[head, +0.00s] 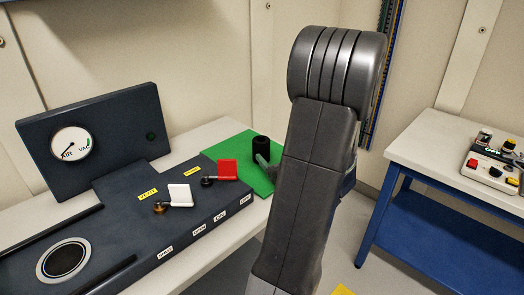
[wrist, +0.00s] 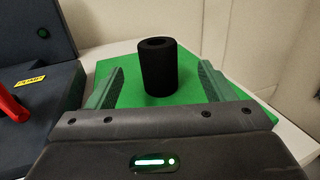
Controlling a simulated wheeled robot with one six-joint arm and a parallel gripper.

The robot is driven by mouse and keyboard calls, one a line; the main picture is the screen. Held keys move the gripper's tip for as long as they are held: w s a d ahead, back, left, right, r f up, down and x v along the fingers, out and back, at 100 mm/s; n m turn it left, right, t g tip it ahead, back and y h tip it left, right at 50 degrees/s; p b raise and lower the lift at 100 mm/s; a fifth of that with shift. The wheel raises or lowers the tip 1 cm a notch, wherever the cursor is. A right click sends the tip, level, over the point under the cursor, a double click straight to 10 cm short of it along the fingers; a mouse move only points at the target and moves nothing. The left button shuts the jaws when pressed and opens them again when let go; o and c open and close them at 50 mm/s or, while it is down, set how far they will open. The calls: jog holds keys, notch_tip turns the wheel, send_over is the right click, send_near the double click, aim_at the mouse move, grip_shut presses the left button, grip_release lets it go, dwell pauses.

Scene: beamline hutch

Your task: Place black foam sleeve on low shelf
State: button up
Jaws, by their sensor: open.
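The black foam sleeve (head: 261,144) stands upright on a green mat (head: 233,147) on the bench. It also shows in the wrist view (wrist: 158,68), with its open hollow top visible. My gripper (wrist: 160,74) is open, with one finger on each side of the sleeve and a visible gap on both sides. In the head view my arm hides most of the gripper. A blue low shelf (head: 425,240) sits under the white-topped table at the right, and its visible part is empty.
A dark valve panel (head: 120,215) with a white handle (head: 180,194), a red handle (head: 228,169) and a gauge (head: 73,143) stands left of the mat. A control box (head: 494,165) sits on the right table (head: 432,145). A wall rises behind the mat. Floor shows between bench and table.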

aim_at(266, 147)
jog(key=p+x, duration=0.1)
jog(key=x, duration=0.7)
jog(key=shift+w+a+f, duration=0.1)
jog(key=shift+w+a, duration=0.05)
jog(key=shift+a, duration=0.15)
jog(key=c, duration=1.1)
